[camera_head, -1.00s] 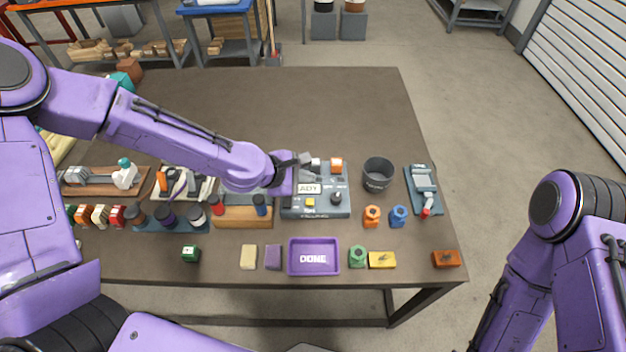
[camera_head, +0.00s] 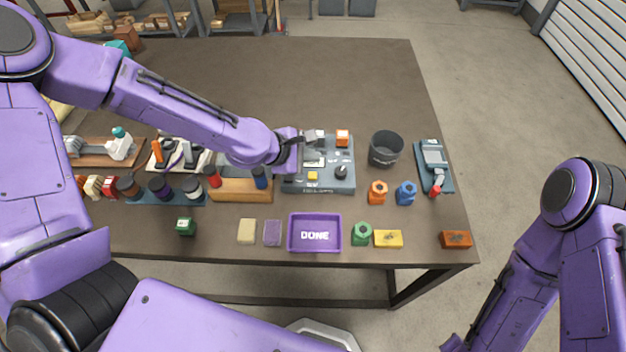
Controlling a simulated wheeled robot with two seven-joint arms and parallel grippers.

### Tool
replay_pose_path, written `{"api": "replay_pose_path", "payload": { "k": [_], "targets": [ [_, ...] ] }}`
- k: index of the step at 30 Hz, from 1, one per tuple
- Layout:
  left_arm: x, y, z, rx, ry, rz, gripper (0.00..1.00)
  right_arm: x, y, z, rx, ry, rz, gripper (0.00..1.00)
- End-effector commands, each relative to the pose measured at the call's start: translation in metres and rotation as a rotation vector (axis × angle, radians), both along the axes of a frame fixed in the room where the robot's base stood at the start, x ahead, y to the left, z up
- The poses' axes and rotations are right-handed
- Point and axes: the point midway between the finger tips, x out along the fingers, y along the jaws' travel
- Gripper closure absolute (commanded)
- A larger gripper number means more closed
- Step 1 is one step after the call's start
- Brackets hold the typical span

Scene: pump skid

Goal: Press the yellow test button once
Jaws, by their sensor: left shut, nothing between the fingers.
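The panel also carries a black knob (camera_head: 341,171), an orange block-like part (camera_head: 342,138) and a small display, partly covered by my gripper.
A dark cup (camera_head: 386,149) and a grey device (camera_head: 433,165) stand right of the panel. A wooden block holder (camera_head: 240,190) stands close on its left. A purple DONE tray (camera_head: 314,233), with small blocks on both sides, lies in front. The table's back is clear.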

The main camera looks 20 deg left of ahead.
Motion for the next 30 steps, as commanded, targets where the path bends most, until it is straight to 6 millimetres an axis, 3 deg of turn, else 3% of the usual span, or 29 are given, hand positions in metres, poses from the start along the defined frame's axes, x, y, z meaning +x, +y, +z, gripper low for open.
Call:
{"api": "replay_pose_path", "payload": {
  "k": [2, 8, 30],
  "targets": [
    [0.000, 0.000, -0.020, 0.001, 0.000, -0.001, 1.00, -0.001, 0.000, -0.021, 0.000, 0.001, 0.000, 0.57],
    [0.000, 0.000, -0.039, -0.001, 0.001, 0.001, 1.00, -0.001, 0.000, -0.035, 0.001, 0.001, 0.000, 0.57],
    [0.000, 0.000, -0.040, 0.000, -0.001, 0.001, 1.00, 0.000, 0.000, -0.035, 0.001, 0.001, 0.000, 0.57]
  ]
}}
